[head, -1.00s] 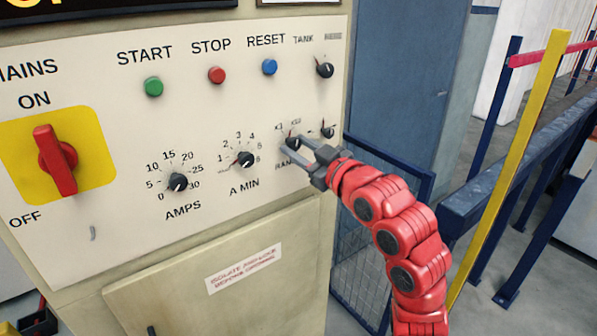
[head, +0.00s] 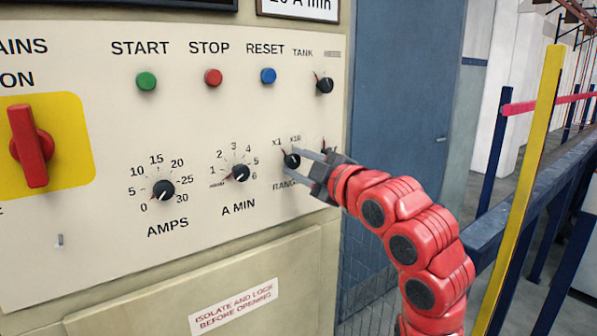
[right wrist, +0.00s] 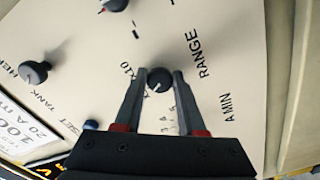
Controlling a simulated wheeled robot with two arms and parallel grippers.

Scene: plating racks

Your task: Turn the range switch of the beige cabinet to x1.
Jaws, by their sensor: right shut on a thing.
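The range switch (head: 291,160) is a small black knob on the pale front panel of the beige cabinet (head: 110,235), with x1 marked at its upper left and x10 above it. My right gripper (head: 294,164) comes in from the right and is shut on this knob. The right wrist view shows the knob (right wrist: 159,80) between the two grey fingertips (right wrist: 158,75), one on each side. Its pale pointer mark leans toward the x1 side; the x1 label is partly hidden there by a finger. My left gripper is not in view.
Close by are the A MIN knob (head: 240,173), the AMPS knob (head: 163,190) and the tank knob (head: 324,84). Another small knob is mostly hidden behind my right gripper. The red mains switch (head: 30,146) is far left. A yellow post (head: 520,170) and blue rail stand right of my arm.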

